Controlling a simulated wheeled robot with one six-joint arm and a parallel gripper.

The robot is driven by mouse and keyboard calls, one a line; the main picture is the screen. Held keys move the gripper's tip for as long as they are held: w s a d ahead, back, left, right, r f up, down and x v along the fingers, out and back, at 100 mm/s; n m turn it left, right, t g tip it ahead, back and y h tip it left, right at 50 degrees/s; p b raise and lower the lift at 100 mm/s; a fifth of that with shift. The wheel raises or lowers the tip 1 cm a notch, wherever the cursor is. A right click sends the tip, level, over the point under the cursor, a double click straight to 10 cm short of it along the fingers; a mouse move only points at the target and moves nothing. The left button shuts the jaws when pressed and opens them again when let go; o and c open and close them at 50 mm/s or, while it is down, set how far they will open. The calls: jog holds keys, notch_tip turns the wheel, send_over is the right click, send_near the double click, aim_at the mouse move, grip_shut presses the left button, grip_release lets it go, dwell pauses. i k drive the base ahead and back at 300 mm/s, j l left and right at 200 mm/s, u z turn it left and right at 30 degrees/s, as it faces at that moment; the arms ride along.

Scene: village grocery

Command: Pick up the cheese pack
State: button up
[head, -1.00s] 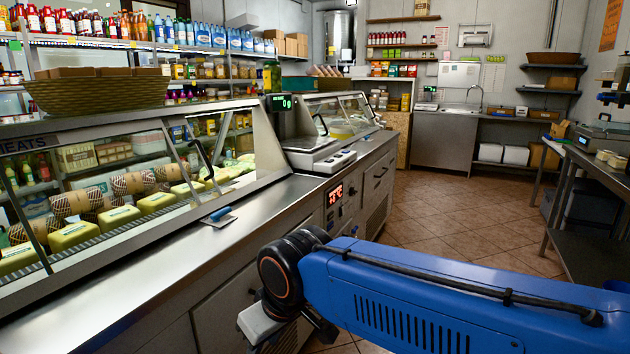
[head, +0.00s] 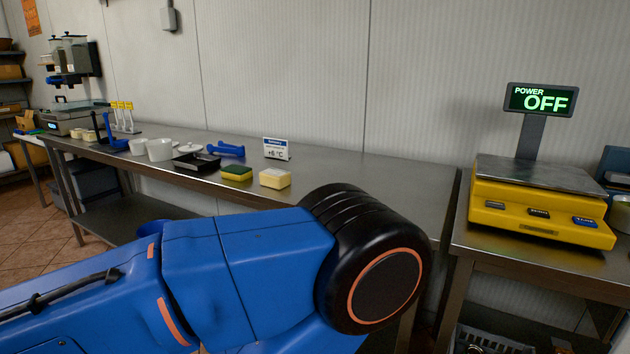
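A small pale yellow block with a whitish top (head: 275,179), which looks like the cheese pack, lies on the steel table (head: 340,185) near its front edge. A green-topped yellow block (head: 237,173), like a sponge, lies just left of it, apart. My blue arm crosses the foreground below and in front of the table. My gripper is out of view, so its state and what it may hold do not show.
A small sign reading +6 °C (head: 277,149) stands behind the block. Black trays (head: 196,161), white pots (head: 160,149) and a blue-handled tool (head: 226,150) lie to the left. A yellow scale (head: 540,205) reading POWER OFF stands on the right table. The steel table's right part is clear.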

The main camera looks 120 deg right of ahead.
aim_at(274, 178)
jog(key=z, duration=0.45)
jog(key=k+j+z, duration=0.1)
jog(key=z, duration=0.85)
jog(key=k+z, duration=0.1)
jog(key=z, duration=0.35)
jog(key=k+z, duration=0.1)
jog(key=z, duration=0.85)
jog(key=k+l+z, duration=0.1)
jog(key=z, duration=0.4)
